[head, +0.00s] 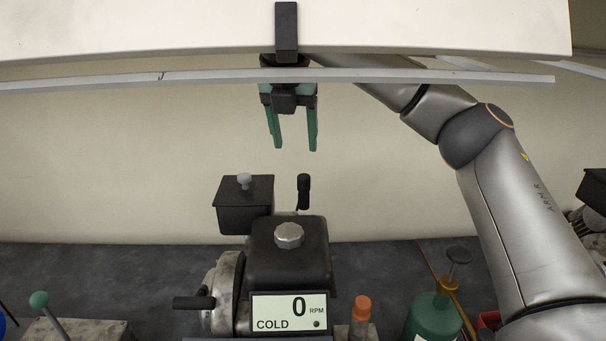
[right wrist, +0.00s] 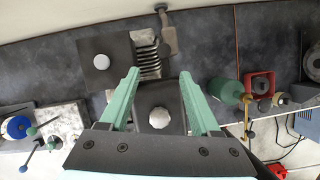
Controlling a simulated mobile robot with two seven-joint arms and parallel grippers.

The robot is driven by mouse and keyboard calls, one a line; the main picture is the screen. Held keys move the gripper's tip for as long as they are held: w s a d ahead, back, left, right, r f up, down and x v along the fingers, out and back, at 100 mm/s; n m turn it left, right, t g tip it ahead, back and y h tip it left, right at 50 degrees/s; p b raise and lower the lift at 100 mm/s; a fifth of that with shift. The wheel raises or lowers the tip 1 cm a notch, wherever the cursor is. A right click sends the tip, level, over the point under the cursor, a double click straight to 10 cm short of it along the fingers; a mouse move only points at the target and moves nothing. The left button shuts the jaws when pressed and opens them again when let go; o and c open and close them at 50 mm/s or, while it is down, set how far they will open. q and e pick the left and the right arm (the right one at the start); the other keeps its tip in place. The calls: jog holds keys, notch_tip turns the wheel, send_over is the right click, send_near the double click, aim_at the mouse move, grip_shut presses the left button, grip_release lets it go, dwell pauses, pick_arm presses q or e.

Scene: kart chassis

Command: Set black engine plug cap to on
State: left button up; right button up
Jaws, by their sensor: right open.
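The engine (head: 290,258) stands on the bench, with a black top cover and a silver cap. A small black upright piece (head: 303,190), which looks like the plug cap, stands behind the cover; I cannot tell whether it is seated on the plug. A dark grey elongated piece (right wrist: 167,32) beyond the cooling fins in the right wrist view may be the same part. My right gripper (head: 295,148) points down with green fingers, open and empty, above and apart from the black piece. The right wrist view shows its fingers (right wrist: 159,73) spread over the engine. My left gripper is not in view.
A black box with a grey knob (head: 244,205) sits left of the black piece. A display (head: 289,312) reads 0 RPM, COLD. A green bottle (head: 430,315) and an orange-capped item (head: 361,312) stand at right. A white overhead panel (head: 150,25) and grey rail (head: 400,76) cross the top.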

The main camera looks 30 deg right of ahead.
aim_at(304, 176)
jog(key=x, duration=0.8)
jog(key=d+x, duration=0.1)
jog(key=x, duration=0.3)
jog(key=shift+s+r+p, duration=0.1)
jog(key=shift+s+p, duration=0.05)
jog(key=shift+p, duration=0.15)
jog(key=shift+a, duration=0.1)
grip_shut()
dwell(0.8)
